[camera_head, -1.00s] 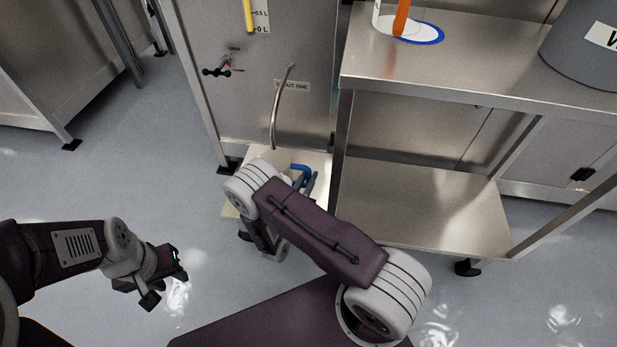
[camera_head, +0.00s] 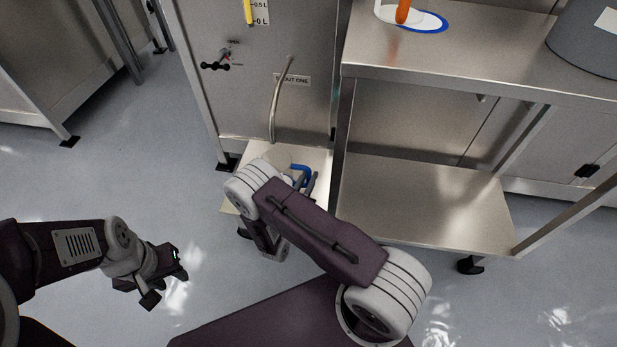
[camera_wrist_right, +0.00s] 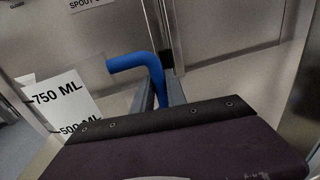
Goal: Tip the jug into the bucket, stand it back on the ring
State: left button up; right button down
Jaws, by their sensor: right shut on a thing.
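The jug's blue handle (camera_wrist_right: 130,62) shows in the right wrist view, with its scale card (camera_wrist_right: 62,100) reading 750 ML and 500 ML on the left. My right gripper (camera_wrist_right: 158,92) is shut on that handle, one finger on each side. In the head view the blue handle (camera_head: 301,168) shows low by the cabinet, and my right arm hides most of the jug. A grey bucket (camera_head: 585,45) with a partly cut-off label stands on the bench top at the right. A blue ring (camera_head: 437,22) lies on the bench top. My left gripper (camera_head: 172,275) is over the floor; its jaw gap is unclear.
A steel cabinet (camera_head: 230,100) with a tap (camera_head: 218,64) and a curved spout pipe (camera_head: 275,105) stands behind the jug, above a pale low shelf (camera_head: 318,160). An orange item (camera_head: 403,12) stands by the ring. The bench's lower shelf (camera_head: 420,205) is empty.

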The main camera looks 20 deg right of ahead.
jog(key=shift+f, duration=0.2)
jog(key=c, duration=1.3)
grip_release()
jog(key=shift+o, duration=0.2)
jog(key=shift+s+a+r+p, duration=0.1)
jog(key=shift+s+a+p, duration=0.15)
jog(key=shift+a+p, duration=0.1)
jog(key=p+v, duration=0.3)
jog(key=v, duration=0.4)
jog(key=shift+s+a+r+p, duration=0.1)
jog(key=shift+s+a+p, duration=0.05)
jog(key=shift+p, duration=0.15)
jog(key=shift+s+a+f, duration=0.2)
jog(key=shift+s+a, duration=0.1)
jog(key=shift+s, duration=0.05)
